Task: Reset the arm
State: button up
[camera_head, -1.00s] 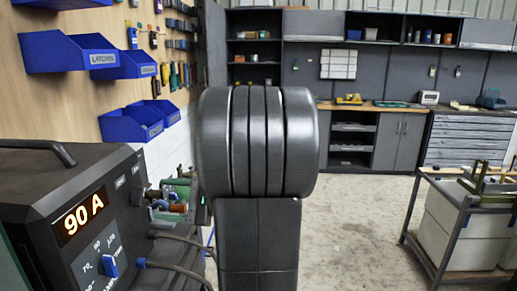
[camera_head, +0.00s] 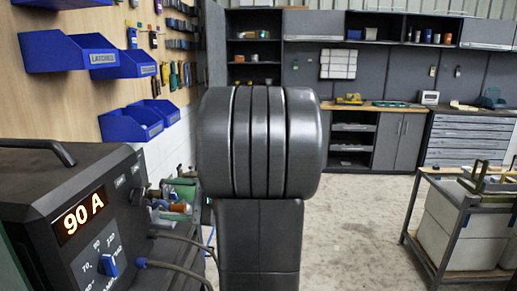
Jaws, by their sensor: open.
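My own dark arm stands upright in the middle of the head view, with a thick ribbed joint on top of a column-like link. My gripper is not in the picture; it is either out of frame or hidden behind the arm. Nothing held can be seen.
A welding machine (camera_head: 75,225) reading 90 A, with a blue knob, stands close at the left. Blue bins (camera_head: 58,52) hang on the tool wall. A metal cart (camera_head: 462,225) stands at the right. Grey cabinets (camera_head: 398,142) line the back. The concrete floor (camera_head: 355,225) between is clear.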

aim_at(143, 197)
jog(key=a+p, duration=0.1)
jog(key=a, duration=0.6)
jog(key=shift+w+a, duration=0.1)
jog(key=shift+w, duration=0.1)
jog(key=n+b, duration=0.7)
jog(key=n, duration=0.4)
jog(key=shift+n+b, duration=0.3)
jog(key=shift+b, duration=0.1)
jog(key=shift+r+n, duration=0.1)
jog(key=shift+n, duration=1.9)
